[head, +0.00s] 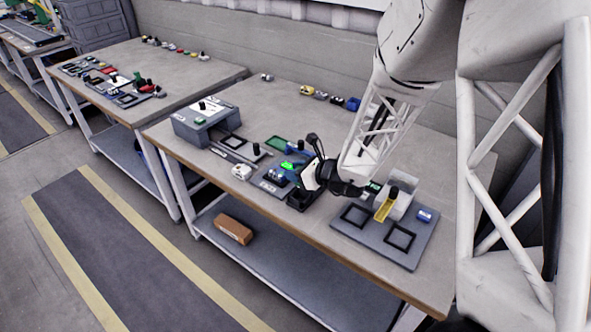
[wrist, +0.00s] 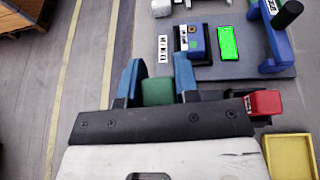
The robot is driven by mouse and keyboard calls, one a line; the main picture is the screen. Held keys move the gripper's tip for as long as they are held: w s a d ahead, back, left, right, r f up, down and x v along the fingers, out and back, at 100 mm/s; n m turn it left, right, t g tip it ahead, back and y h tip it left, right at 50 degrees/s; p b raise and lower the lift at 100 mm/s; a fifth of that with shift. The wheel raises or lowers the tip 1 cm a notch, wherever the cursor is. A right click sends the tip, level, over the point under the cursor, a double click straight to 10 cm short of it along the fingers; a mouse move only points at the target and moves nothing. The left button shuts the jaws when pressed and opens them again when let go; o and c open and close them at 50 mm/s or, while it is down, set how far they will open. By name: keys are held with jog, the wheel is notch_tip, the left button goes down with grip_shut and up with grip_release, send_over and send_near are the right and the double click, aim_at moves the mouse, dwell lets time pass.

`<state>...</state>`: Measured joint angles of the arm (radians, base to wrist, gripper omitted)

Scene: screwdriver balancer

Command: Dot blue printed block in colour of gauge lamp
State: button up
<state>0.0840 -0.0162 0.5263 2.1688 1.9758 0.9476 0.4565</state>
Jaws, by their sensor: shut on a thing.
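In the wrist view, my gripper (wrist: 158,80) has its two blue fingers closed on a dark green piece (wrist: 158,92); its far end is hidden. Beyond the fingers, a bright green lit panel (wrist: 228,43), seemingly the gauge lamp, stands on a grey base beside a small dark unit (wrist: 192,42) with a blue and yellow face. The lamp also glows in the head view (head: 287,165), close to my gripper, whose fingers are mostly hidden there. A small blue block with a pale mark (head: 424,215) sits on the grey board at right, apart from my gripper.
The grey board (head: 408,262) carries two black square frames. A yellow piece (head: 385,208) and a black-capped grey unit stand on its back part. A red block (wrist: 264,103) and yellow tray (wrist: 291,158) are right of my fingers. A grey box (head: 200,125) stands at left.

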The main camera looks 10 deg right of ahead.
jog(key=shift+f, duration=2.85)
jog(key=o, duration=1)
jog(key=shift+d, duration=0.1)
jog(key=shift+v, duration=3.85)
jog(key=shift+r, duration=2.5)
